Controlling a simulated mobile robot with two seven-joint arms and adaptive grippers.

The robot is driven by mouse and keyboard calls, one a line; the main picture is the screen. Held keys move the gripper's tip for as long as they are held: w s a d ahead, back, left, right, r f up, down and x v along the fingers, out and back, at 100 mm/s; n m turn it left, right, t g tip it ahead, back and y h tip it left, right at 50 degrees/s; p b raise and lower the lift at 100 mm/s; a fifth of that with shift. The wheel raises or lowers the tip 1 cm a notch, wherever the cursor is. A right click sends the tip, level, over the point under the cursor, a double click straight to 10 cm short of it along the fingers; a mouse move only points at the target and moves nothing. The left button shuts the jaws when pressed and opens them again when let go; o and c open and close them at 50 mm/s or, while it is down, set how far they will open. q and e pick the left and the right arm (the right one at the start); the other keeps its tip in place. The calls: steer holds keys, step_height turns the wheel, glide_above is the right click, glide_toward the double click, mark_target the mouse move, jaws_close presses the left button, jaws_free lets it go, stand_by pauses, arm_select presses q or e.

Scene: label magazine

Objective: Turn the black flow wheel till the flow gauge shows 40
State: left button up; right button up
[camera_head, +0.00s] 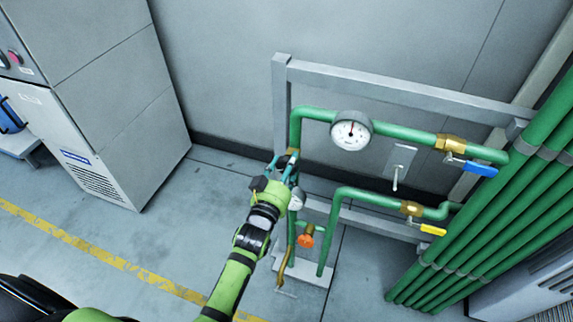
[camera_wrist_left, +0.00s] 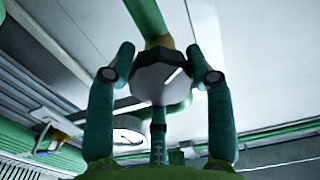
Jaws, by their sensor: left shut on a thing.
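The round flow gauge (camera_head: 351,130) sits on the upper green pipe with a white face and a red needle pointing about straight up; its numbers are too small to read. My left gripper (camera_head: 287,166) is at the upright green pipe left of the gauge and hides the flow wheel in the head view. In the left wrist view my left gripper (camera_wrist_left: 162,75) is shut on a faceted knob, the flow wheel (camera_wrist_left: 158,84), which looks grey in this light. A brass collar and green pipe show just behind it. My right gripper is not in view.
A blue lever (camera_head: 480,169) and a yellow lever (camera_head: 432,230) are on the pipes at right. An orange knob (camera_head: 306,241) and a small pale round part (camera_head: 297,199) are close to my left arm.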

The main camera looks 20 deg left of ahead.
arm_select(q)
steer(key=o, duration=1.1)
steer(key=shift+f, duration=0.35)
steer(key=shift+c, duration=0.2)
steer(key=shift+o, duration=0.5)
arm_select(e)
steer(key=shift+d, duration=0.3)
arm_select(q)
steer(key=shift+r, duration=0.1)
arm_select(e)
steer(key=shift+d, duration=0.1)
arm_select(q)
steer(key=s, duration=1.2)
steer(key=shift+a, duration=0.2)
